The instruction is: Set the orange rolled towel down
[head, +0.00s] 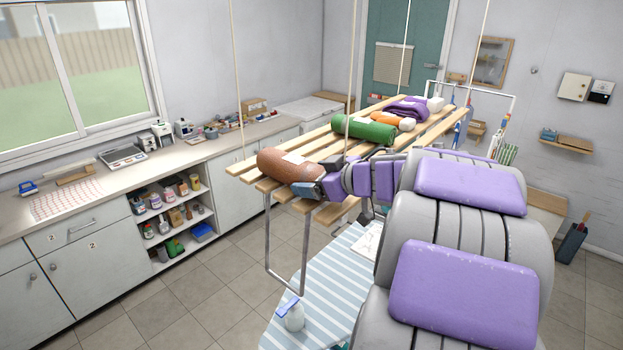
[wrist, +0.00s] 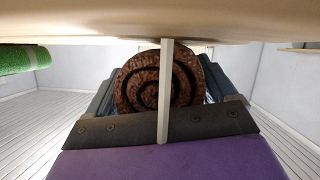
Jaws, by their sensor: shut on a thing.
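My gripper (head: 322,184) is shut on a brown-orange rolled towel (head: 285,164) at the near left end of the hanging slatted rack (head: 262,185). The towel lies across the slats; I cannot tell if they bear its weight. In the wrist view its spiral end (wrist: 158,85) shows between the dark fingers (wrist: 160,95), and a pale upright bar crosses in front of it. A brighter orange rolled towel (head: 385,120) lies farther back on the rack, apart from my gripper.
A green rolled towel (head: 362,130) and a purple one (head: 405,109) also lie on the rack. Ropes hold the rack, with a metal loop (head: 269,250) below. A counter (head: 120,173) runs along the left.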

